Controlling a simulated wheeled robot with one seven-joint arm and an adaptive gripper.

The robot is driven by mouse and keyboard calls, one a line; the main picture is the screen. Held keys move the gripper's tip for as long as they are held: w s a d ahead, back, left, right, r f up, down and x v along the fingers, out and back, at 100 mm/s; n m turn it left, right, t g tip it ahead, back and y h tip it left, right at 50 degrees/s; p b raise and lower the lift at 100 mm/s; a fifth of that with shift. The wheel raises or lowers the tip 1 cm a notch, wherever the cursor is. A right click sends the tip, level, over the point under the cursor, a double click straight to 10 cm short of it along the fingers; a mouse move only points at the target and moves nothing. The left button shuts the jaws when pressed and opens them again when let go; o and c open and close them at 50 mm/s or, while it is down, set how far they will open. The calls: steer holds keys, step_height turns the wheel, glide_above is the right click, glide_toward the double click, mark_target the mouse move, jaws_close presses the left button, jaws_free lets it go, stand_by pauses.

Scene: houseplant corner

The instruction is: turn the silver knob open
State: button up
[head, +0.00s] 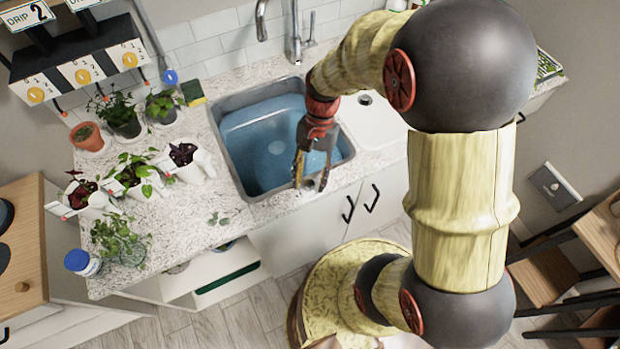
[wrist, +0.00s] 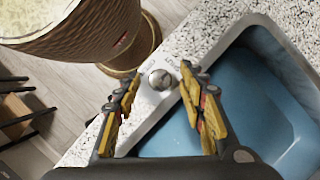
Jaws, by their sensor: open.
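The silver knob (wrist: 160,79) is a small round shiny ball at the counter strip beside the sink's edge, seen in the wrist view. My gripper (wrist: 160,75) is open and empty, with one yellow finger to each side of the knob in that picture. I cannot tell how far the fingertips are from the knob, and no contact shows. In the head view my gripper (head: 311,183) points down over the sink's front edge. The knob is mostly hidden there by the fingers.
The sink (head: 240,185) holds blue water. A faucet (head: 295,45) stands behind it. Several potted plants, a glass jar (head: 120,245) and a blue-capped bottle (head: 82,263) stand on the left of the speckled counter (head: 205,235). Wooden stools (head: 545,270) are at the right.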

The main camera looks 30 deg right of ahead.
steer(key=c, duration=0.3)
steer(key=c, duration=0.8)
jaws_close()
